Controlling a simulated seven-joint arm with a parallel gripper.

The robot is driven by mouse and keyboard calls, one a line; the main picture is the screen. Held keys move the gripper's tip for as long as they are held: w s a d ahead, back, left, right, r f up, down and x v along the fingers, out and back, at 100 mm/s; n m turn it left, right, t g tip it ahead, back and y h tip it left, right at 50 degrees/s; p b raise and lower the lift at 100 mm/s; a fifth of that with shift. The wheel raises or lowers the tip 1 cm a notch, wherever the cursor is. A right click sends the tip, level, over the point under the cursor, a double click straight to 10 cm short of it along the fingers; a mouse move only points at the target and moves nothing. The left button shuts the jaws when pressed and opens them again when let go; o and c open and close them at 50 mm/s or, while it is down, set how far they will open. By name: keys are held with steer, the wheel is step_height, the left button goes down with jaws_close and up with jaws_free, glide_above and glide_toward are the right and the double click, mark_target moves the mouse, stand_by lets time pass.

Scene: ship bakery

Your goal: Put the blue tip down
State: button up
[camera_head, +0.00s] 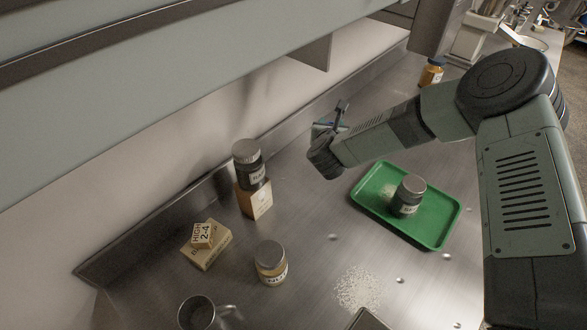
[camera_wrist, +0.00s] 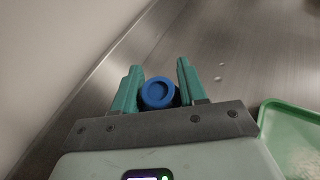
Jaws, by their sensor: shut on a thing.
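The blue tip (camera_wrist: 158,93) is round, with a recessed circle in the end facing the camera. In the wrist view it sits between the two teal fingers of my gripper (camera_wrist: 160,68), which is shut on it. In the head view my gripper (camera_head: 328,127) is over the back of the steel counter, left of the green tray, mostly hidden behind my wrist. I cannot make out the blue tip clearly there, and cannot tell how high it is above the counter.
The green tray (camera_head: 438,236) holds a lidded jar (camera_head: 408,197). A dark jar (camera_head: 249,165) stands on a wooden block (camera_head: 254,202). Yellowish boxes (camera_head: 207,248), another jar (camera_head: 270,263) and a metal mug (camera_head: 197,313) are at the left front. White grains (camera_head: 358,288) lie on the counter (camera_head: 315,235).

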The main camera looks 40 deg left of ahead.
steer(key=s+a+n+g+y, duration=0.45)
steer(key=s+a, duration=0.25)
steer(key=s, duration=0.4)
steer(key=n, duration=0.1)
glide_above(284, 169)
steer(key=shift+h, duration=0.25)
step_height(284, 169, down, 6)
steer(key=shift+d+f, duration=0.1)
steer(key=shift+f, duration=2.1)
steer(key=shift+f, duration=0.15)
steer(key=o, duration=1)
